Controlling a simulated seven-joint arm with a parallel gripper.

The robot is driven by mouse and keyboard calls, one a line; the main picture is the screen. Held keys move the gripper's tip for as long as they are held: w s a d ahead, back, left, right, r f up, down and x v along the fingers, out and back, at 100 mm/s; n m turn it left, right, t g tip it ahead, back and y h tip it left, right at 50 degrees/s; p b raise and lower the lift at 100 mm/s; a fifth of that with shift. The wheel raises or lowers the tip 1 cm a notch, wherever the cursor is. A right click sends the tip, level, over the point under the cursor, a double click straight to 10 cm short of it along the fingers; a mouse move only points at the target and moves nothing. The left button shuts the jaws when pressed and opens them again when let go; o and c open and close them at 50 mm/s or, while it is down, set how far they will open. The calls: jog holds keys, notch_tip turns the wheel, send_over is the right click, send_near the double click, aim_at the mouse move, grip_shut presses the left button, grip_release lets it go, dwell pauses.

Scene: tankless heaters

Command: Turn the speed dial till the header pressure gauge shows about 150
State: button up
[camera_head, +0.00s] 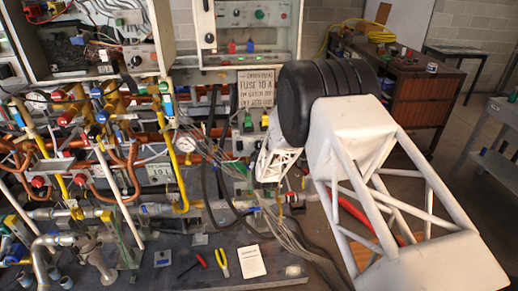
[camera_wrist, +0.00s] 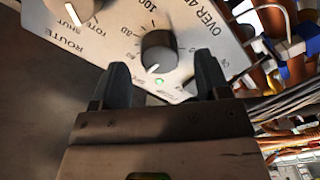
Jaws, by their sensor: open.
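A black round dial (camera_wrist: 158,50) with a white pointer line sits on a pale panel in the wrist view, with scale marks and partly readable numbers around it. I take it for the speed dial, though its name is not readable. The pointer aims toward the picture's lower left. My gripper (camera_wrist: 162,76) is open, its two dark fingers apart below and to either side of the dial, with nothing between them; contact cannot be told. In the head view my arm hides the gripper. A round white gauge (camera_head: 185,143) stands among the pipes; its reading is too small to tell.
A second knob (camera_wrist: 78,8) is at the panel's upper left, near "ROUTE" lettering. Cables (camera_wrist: 285,105) and pipes crowd the right. A bench (camera_head: 180,268) holds pliers (camera_head: 221,262) and a white paper (camera_head: 251,261).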

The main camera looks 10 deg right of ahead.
jog(key=shift+w, duration=1.35)
jog(key=c, duration=0.9)
jog(key=shift+m, duration=0.4)
jog(key=m, duration=0.9)
jog(key=shift+m, duration=0.3)
